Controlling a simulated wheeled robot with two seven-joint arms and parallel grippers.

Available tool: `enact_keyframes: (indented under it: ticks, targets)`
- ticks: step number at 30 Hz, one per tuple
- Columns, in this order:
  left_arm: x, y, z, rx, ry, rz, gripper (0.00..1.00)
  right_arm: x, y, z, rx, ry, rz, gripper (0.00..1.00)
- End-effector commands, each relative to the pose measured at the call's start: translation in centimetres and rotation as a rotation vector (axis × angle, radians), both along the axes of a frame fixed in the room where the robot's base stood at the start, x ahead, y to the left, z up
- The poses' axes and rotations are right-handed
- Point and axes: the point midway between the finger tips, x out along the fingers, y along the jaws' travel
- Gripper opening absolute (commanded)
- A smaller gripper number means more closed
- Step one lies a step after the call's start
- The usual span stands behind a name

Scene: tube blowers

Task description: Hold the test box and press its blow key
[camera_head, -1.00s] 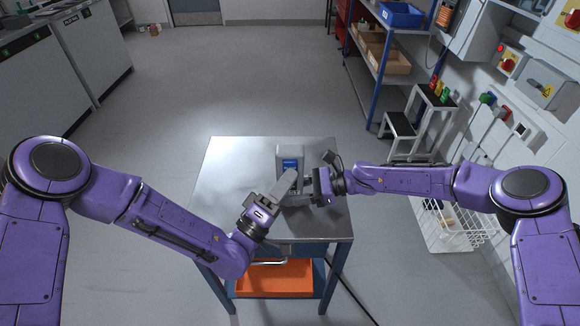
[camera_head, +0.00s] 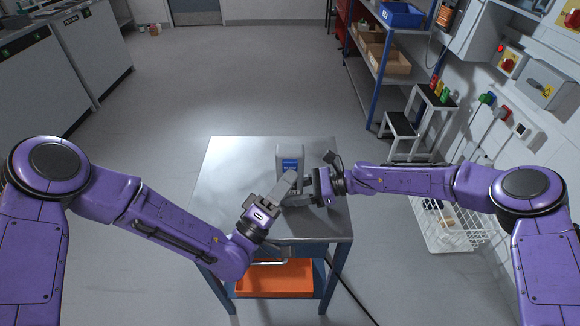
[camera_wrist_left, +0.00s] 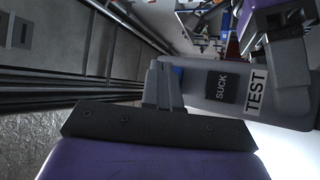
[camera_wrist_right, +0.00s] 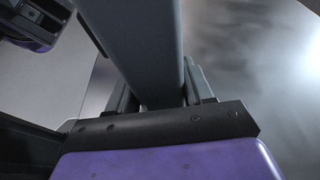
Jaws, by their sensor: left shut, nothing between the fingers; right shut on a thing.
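The grey test box (camera_head: 289,153) stands upright on the metal table, with a blue display on its upper face. My right gripper (camera_head: 319,187) is shut on its right side; the right wrist view shows a grey part of the box (camera_wrist_right: 135,45) between the fingers. My left gripper (camera_head: 290,177) is shut and empty, its fingertips at the front of the box just below the display. In the left wrist view the fingertips (camera_wrist_left: 163,72) are beside a dark key marked SUCK (camera_wrist_left: 222,87) and a white TEST label (camera_wrist_left: 257,92). The blow key is not readable, probably hidden by the fingers.
The metal table top (camera_head: 225,175) is bare to the left of the box. An orange tray (camera_head: 274,280) lies on the shelf below. A white wire basket (camera_head: 455,238) and a step stool (camera_head: 402,128) stand on the floor to the right.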

Motion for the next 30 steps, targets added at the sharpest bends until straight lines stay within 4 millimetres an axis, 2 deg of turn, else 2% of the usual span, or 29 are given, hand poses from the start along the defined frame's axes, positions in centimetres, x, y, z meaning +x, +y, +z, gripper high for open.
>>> enact_keyframes:
  ticks: [13,25,30]
  targets:
    - [-0.9,0.0,0.0,-0.001,0.002,-0.001,0.0,0.0,0.0,-0.1,-0.002,0.002,0.0,0.12]
    - [-4.8,0.0,0.0,-0.002,0.003,-0.001,0.0,0.0,0.0,-0.1,-0.002,0.002,-0.001,0.12]
    - [-5.7,0.0,0.0,0.0,0.001,0.0,0.0,0.0,0.0,-0.1,-0.002,0.002,-0.001,0.12]
